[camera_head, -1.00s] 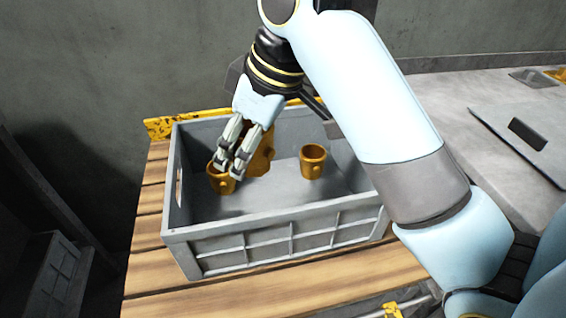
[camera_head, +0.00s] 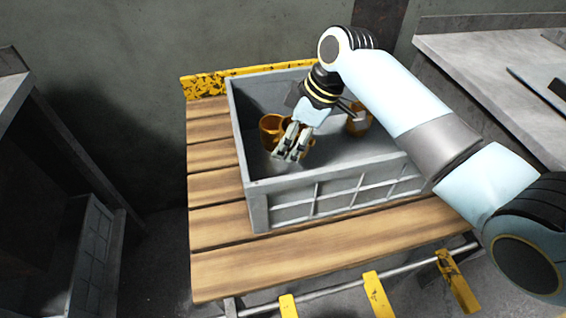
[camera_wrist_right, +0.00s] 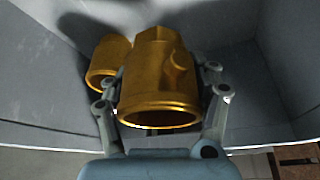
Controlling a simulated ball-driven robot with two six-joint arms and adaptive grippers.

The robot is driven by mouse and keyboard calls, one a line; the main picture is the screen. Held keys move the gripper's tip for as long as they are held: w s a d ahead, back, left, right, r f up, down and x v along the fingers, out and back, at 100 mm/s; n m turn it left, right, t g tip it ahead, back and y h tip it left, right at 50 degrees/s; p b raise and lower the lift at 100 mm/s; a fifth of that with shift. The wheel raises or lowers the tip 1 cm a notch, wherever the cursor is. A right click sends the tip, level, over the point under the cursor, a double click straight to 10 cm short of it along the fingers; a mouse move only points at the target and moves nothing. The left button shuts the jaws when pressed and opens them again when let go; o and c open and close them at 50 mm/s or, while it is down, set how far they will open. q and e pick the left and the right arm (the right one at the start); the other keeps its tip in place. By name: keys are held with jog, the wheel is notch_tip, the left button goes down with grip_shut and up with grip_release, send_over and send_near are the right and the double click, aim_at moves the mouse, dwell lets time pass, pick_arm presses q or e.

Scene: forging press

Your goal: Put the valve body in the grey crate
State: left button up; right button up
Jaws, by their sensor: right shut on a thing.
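The grey crate (camera_head: 340,194) stands on a slatted wooden table. My right gripper (camera_head: 290,154) is inside the crate's outline, over its left half. In the right wrist view its fingers are shut on a brass-coloured valve body (camera_wrist_right: 160,80), with the wide open end towards the camera. In the head view the gripper mostly hides this valve body. A second brass-coloured piece (camera_head: 269,131) is in the crate just left of the gripper; it also shows in the wrist view (camera_wrist_right: 108,62). Whether the held body touches the crate floor, I cannot tell. My left gripper is not in view.
Another brass-coloured piece (camera_head: 358,122) is in the crate, right of the gripper and partly behind my arm. The wooden tabletop (camera_head: 330,250) is bare in front of the crate. A grey worktop (camera_head: 490,60) lies to the right. Another grey crate (camera_head: 92,250) sits low at the left.

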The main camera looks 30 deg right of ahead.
jog(key=a+f, duration=0.1)
jog(key=s+a+f, duration=0.1)
jog(key=a, duration=0.1)
jog(key=shift+s+a, duration=0.15)
jog(key=shift+f+b, duration=0.45)
jog(key=shift+f, duration=1.65)
jog(key=o, duration=1.6)
jog(key=shift+f, duration=0.1)
jog(key=p+v, duration=0.2)
jog(key=v, duration=1)
